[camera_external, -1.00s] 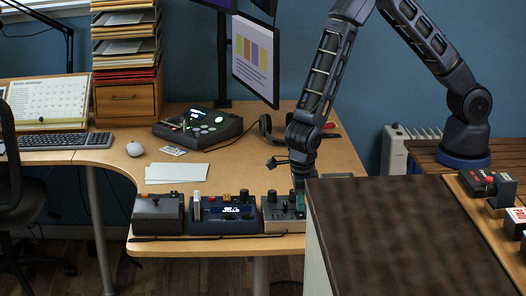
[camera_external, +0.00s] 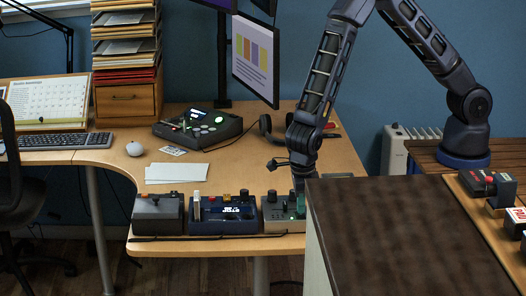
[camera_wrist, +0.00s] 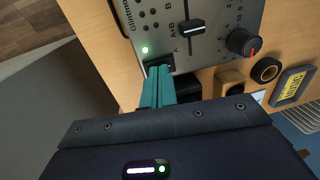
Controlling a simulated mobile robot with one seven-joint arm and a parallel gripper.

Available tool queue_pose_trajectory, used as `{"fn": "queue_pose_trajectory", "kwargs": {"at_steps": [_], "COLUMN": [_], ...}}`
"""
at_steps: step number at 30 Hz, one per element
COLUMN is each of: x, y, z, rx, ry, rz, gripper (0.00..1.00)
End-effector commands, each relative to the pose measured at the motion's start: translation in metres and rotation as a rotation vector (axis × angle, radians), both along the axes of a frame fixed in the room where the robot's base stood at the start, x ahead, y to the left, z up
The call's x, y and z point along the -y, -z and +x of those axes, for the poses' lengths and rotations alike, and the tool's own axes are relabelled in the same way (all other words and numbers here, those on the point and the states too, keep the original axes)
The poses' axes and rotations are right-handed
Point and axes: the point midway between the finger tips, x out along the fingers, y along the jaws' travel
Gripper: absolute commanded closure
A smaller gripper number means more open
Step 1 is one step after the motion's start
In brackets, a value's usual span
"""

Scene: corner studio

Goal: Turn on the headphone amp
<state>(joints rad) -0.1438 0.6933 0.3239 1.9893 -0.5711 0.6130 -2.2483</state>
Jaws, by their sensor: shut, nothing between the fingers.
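A grey control box with wooden sides (camera_external: 272,211) stands at the front right of the desk; I take it for the headphone amp, though no readable name confirms this. In the wrist view its grey panel (camera_wrist: 215,55) has a lever (camera_wrist: 188,27) at A+B, a black knob with a red mark (camera_wrist: 243,42) and a lit green light (camera_wrist: 145,49). My gripper (camera_wrist: 159,72) is shut and empty, its teal fingertips at a small black part (camera_wrist: 158,61) beside that light. The fingertips partly hide this part, and I cannot tell whether they touch it. My gripper also shows over the box's right side (camera_external: 300,210).
A blue box with a lit display (camera_external: 232,224) and a grey box (camera_external: 157,214) stand to the left along the desk edge. A dark-topped cabinet (camera_external: 400,235) stands close on the right.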

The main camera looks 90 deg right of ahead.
Motion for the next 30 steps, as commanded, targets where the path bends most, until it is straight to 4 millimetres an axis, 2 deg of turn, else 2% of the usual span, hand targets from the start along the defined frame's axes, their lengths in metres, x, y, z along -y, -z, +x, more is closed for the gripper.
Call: {"fn": "queue_pose_trajectory", "kwargs": {"at_steps": [7,11,14,24,30], "x": [0.0,0.001,0.003,0.011,0.015], "y": [0.0,-0.007,-0.02,-0.085,-0.118], "z": [0.0,0.0,0.001,0.001,0.001], "rx": [0.0,0.001,0.002,0.003,0.002], "ry": [0.0,0.001,0.002,0.002,0.002], "rz": [0.0,0.001,0.001,0.001,0.0], "gripper": [1.0,1.0,1.0,1.0,1.0]}}
